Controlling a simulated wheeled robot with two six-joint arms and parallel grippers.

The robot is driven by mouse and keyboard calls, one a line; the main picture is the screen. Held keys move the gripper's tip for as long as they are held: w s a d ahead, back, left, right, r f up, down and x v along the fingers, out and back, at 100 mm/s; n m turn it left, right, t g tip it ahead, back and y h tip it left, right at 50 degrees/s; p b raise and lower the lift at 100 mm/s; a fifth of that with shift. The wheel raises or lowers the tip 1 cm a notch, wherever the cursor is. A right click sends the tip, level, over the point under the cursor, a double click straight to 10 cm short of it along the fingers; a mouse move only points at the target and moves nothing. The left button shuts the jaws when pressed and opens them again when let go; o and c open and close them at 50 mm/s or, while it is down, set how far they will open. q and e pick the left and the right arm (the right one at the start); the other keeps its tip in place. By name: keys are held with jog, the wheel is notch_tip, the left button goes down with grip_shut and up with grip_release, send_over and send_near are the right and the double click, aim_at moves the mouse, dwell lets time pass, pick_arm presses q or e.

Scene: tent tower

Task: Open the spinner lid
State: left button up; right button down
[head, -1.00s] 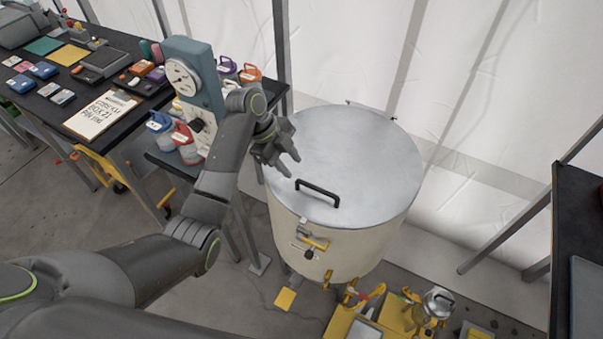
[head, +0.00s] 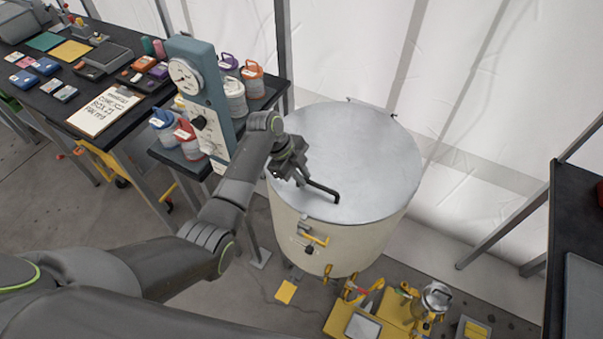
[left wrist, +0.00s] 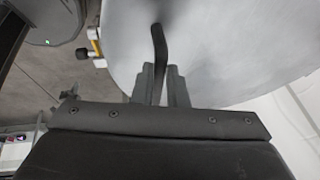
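The spinner (head: 330,245) is a cream drum with a round grey metal lid (head: 355,150) lying flat and closed on top. A black bar handle (head: 324,191) stands near the lid's front left edge; its right end shows past my gripper. My left gripper (head: 292,176) is at the handle's left part, low over the lid. In the left wrist view, the handle (left wrist: 159,48) runs between the two close-set fingers (left wrist: 161,85), which look shut on it. The lid (left wrist: 225,50) fills the background there. My right gripper is not in view.
A blue-grey gauge stand (head: 198,95) and lidded jars (head: 234,97) stand close to my left forearm on a dark bench. Yellow equipment (head: 365,325) lies below. A dark table (head: 575,220) is at right.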

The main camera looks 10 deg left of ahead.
pick_arm(q)
grip_shut()
jog(key=shift+r, duration=0.15)
jog(key=w+d+r+p, duration=0.2)
jog(key=w+r, duration=0.3)
jog(key=r, duration=0.7)
jog(key=w+d+r+p, duration=0.1)
jog(key=w+r, duration=0.5)
jog(key=r, duration=0.6)
jog(key=shift+w+d+r+p, duration=0.15)
jog(key=shift+d+r+p, duration=0.1)
jog(key=shift+d+p, duration=0.1)
